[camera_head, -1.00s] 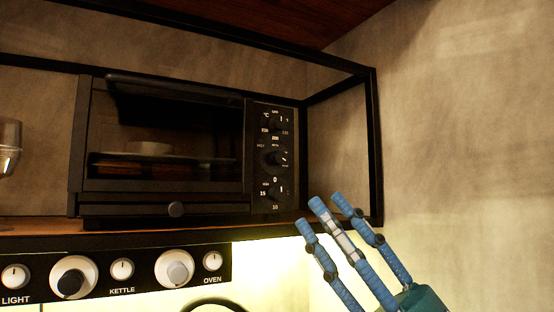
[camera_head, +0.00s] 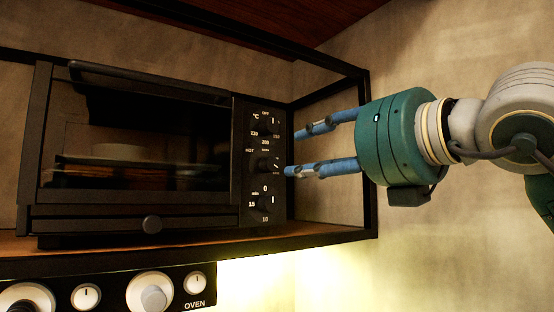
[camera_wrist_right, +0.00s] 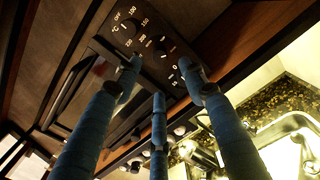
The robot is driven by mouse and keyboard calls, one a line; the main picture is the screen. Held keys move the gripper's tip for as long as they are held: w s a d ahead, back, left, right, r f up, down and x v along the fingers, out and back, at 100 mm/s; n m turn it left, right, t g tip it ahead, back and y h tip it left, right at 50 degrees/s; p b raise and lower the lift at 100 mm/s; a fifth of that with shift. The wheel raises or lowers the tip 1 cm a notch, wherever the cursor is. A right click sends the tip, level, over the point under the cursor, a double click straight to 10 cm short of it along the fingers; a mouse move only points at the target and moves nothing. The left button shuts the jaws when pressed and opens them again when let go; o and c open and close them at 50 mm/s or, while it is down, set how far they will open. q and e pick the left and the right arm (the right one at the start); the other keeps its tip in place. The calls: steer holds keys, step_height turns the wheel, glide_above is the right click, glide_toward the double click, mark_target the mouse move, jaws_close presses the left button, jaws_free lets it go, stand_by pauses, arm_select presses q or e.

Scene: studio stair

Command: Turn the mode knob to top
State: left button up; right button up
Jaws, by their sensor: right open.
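The mode knob (camera_head: 263,165) is the black middle knob of three on the right-hand control panel of a black toaster oven (camera_head: 140,92). Its white mark points right and slightly down. It also shows in the right wrist view (camera_wrist_right: 165,46), between the temperature knob and the timer knob. My right gripper (camera_head: 293,153) is open and empty, with blue fingers pointing left at the panel's right edge. In the right wrist view its spread fingers (camera_wrist_right: 160,76) reach toward the panel; contact with the knob cannot be told. My left gripper is not in view.
The temperature knob (camera_head: 266,126) is above and the timer knob (camera_head: 265,202) below. The oven stands on a wooden shelf (camera_head: 300,236) within a black frame, whose upright (camera_head: 371,205) is at the right. A sink (camera_wrist_right: 290,145) lies below in the wrist view.

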mark_target(273, 163)
steer(key=p+x, duration=0.3)
steer(key=x, duration=0.5)
steer(key=shift+s+r, duration=0.1)
steer(key=shift+w+a+p, duration=0.3)
steer(key=shift+w+a, duration=0.15)
steer(key=shift+w, duration=0.1)
jaws_close()
